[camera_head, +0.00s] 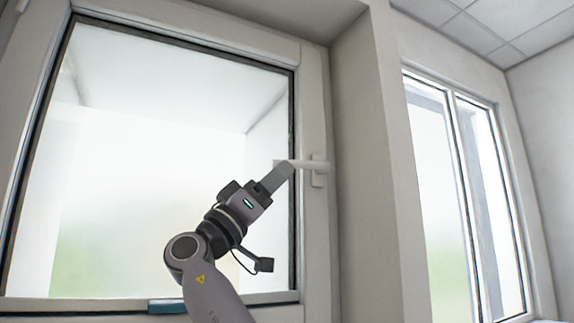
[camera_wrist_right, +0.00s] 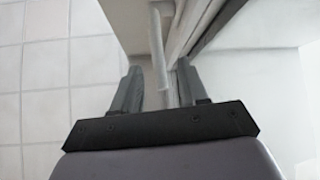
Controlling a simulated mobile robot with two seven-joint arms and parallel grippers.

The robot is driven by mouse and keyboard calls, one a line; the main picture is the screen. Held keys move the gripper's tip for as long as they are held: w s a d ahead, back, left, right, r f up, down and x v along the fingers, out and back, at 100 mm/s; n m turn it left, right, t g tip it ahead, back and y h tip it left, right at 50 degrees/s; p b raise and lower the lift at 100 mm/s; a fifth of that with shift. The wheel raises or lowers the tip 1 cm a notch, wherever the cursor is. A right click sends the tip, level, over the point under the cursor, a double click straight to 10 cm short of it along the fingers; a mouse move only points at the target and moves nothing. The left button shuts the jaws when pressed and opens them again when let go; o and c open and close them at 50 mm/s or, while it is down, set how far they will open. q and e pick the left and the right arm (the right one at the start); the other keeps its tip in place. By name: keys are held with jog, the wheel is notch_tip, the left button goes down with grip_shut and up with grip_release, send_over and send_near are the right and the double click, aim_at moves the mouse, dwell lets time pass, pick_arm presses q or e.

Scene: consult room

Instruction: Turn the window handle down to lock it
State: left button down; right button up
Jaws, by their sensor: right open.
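The white window handle (camera_head: 317,166) sits on the right side of the window frame, with its lever roughly horizontal and pointing left. My right gripper (camera_head: 284,169) is at the lever's left end, reaching up from below. In the right wrist view the handle (camera_wrist_right: 157,50) runs into the gap between the two fingers of my right gripper (camera_wrist_right: 158,68). The fingers are open, one on each side of the lever, with visible space beside it. I cannot tell whether either finger touches it. My left gripper is not in view.
The window sash (camera_head: 314,110) looks closed, with a large glass pane (camera_head: 150,150) behind my right arm. A wall pillar (camera_head: 375,150) stands right of the handle. A second window (camera_head: 465,190) is farther right. A small blue item (camera_head: 168,306) is at the bottom of the frame.

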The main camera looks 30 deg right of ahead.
jog(key=p+x, duration=0.1)
jog(key=x, duration=0.4)
jog(key=shift+s, duration=0.1)
grip_shut()
jog(key=shift+f, duration=0.1)
